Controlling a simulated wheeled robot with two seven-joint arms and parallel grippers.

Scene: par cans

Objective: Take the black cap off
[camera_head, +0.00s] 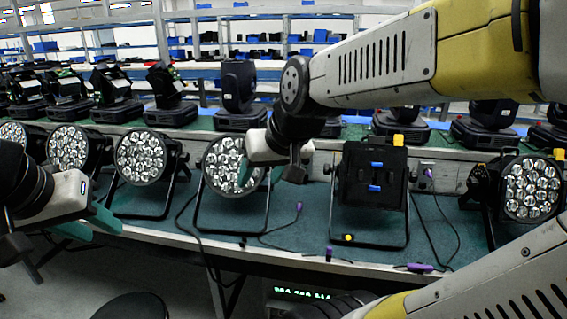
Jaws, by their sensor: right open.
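I cannot clearly pick out the black cap. A small dark piece (243,242) at the table's front edge is too small to identify. A black par can (372,190) stands with its back towards me, with blue parts and a yellow part on it. My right gripper (270,174) is open in front of the upper part of a par can with a lit-looking lens face (223,168) and hides some of it. Contact cannot be told. My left gripper (88,224) appears open, with its teal fingers apart, at the table's left front edge.
The teal table (285,228) holds more par cans, including one at left (142,157) and one at right (530,188). Cables with purple connectors (328,253) lie near the front edge. Black moving-head lights (238,90) line the bench behind.

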